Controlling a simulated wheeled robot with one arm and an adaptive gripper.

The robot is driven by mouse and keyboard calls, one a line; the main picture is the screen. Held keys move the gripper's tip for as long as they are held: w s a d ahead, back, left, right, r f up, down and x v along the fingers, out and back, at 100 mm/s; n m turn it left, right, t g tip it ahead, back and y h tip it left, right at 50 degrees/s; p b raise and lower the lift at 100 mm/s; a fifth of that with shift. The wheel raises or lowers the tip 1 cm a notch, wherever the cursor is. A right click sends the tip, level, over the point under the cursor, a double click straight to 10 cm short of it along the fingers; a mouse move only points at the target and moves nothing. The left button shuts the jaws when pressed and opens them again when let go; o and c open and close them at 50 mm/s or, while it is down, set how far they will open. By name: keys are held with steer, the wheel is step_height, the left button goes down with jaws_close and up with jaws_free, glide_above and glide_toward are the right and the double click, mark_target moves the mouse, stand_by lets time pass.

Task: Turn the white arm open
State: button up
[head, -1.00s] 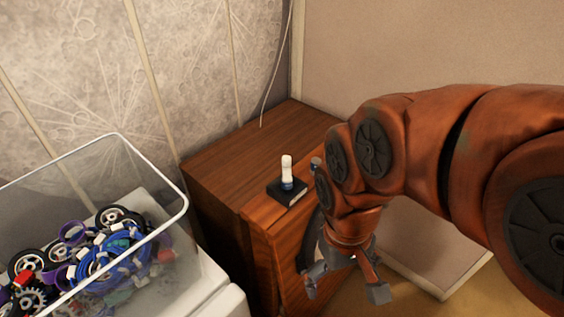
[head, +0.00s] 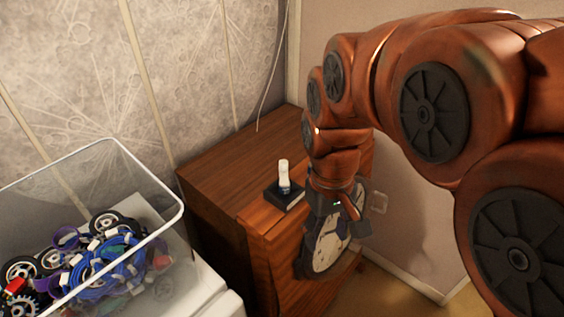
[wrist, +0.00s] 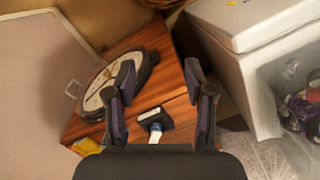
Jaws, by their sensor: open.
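The white arm (head: 284,172) is a short upright white lever with a blue band at its foot, on a small black base (head: 287,199) at the edge of the brown wooden cabinet top. In the wrist view the white arm (wrist: 155,134) shows low between my fingers, partly cut off by my gripper's body. My gripper (head: 338,208) is to the right of the arm in the head view, apart from it, in front of a round white-faced clock. In the wrist view my gripper (wrist: 160,88) is open with nothing between the fingertips.
The round clock (head: 322,252) is at the cabinet's front. A clear bin (head: 152,235) of wheels, gears and cables stands on a white surface at the left. The wooden cabinet top (head: 235,160) is clear behind the black base.

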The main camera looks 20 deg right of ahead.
steer(key=w+d+r+n+b, duration=0.1)
steer(key=w+d+n+b, duration=0.1)
steer(key=w, duration=1.3)
steer(key=n+t+b, duration=0.1)
steer(key=n+b, duration=0.1)
steer(key=n, duration=0.1)
glide_above(283, 162)
steer(key=s, duration=0.1)
step_height(283, 162, down, 3)
steer(key=shift+d+f, duration=0.1)
steer(key=shift+w+f+n, duration=0.2)
steer(key=shift+w+n, duration=0.2)
steer(key=shift+w, duration=0.1)
steer(key=shift+f+p, duration=1.15)
steer(key=shift+f, duration=2.7)
jaws_close()
